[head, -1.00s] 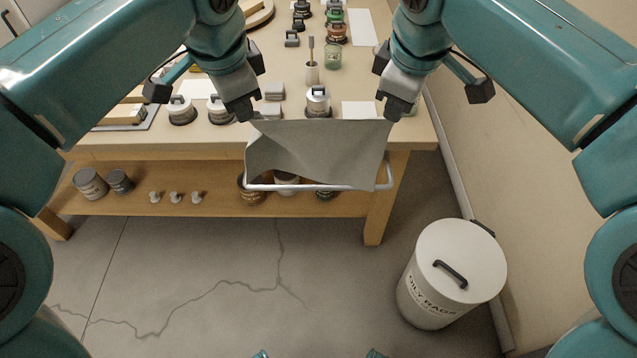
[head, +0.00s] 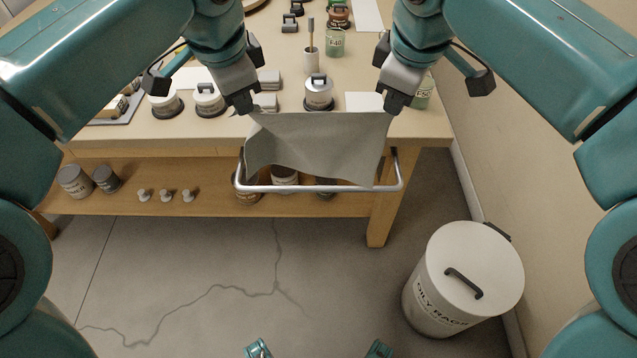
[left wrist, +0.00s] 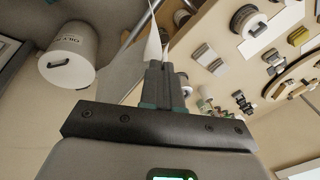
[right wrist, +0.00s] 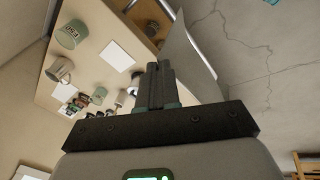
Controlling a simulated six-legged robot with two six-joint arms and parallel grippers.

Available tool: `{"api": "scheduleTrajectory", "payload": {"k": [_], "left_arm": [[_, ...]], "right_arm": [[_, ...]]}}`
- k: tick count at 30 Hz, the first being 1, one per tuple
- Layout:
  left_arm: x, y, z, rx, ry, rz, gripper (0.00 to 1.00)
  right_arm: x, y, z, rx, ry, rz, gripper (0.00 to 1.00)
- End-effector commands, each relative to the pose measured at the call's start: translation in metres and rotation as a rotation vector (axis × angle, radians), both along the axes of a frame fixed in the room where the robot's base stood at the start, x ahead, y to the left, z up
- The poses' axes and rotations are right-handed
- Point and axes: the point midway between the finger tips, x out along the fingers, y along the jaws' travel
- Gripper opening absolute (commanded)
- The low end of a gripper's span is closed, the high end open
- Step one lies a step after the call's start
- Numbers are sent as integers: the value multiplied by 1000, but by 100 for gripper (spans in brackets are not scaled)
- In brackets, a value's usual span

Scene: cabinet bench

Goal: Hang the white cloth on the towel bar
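The cloth (head: 315,148), grey-white in this light, hangs stretched between my two grippers at the front of the bench. My left gripper (head: 247,108) is shut on its upper left corner, and my right gripper (head: 392,106) is shut on its upper right corner. In the left wrist view the cloth (left wrist: 153,45) rises from the closed fingers; the right wrist view shows the cloth (right wrist: 186,60) beyond the fingers. The towel bar (head: 300,189) is a pale rail on the bench front. The cloth's lower edge hangs close to it; whether they touch I cannot tell.
The bench top (head: 430,125) holds several jars, white lidded pots (head: 319,92) and grey blocks near the front edge. Tins (head: 75,181) and small knobs stand on the lower shelf. A white oily-rags bin (head: 463,275) stands on the floor at right. The floor in front is clear.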

Motion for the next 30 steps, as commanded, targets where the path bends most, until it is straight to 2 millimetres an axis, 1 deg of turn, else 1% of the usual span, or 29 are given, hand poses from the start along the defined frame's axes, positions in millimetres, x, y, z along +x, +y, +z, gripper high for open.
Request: {"api": "scheduleTrajectory", "payload": {"k": [3, 12, 25, 30], "left_arm": [[-1, 0, -4, 1, 0, 0, 0], [-3, 0, -3, 1, 0, 0, 0], [-1, 0, -4, 1, 0, 0, 0], [0, 3, -12, 1, 0, 0, 0]], "right_arm": [[-1, 0, -4, -1, 0, 0, 0], [-3, 0, -3, -1, 0, 0, 0], [-1, -1, -4, -1, 0, 0, 0], [0, -3, -12, -1, 0, 0, 0]]}}
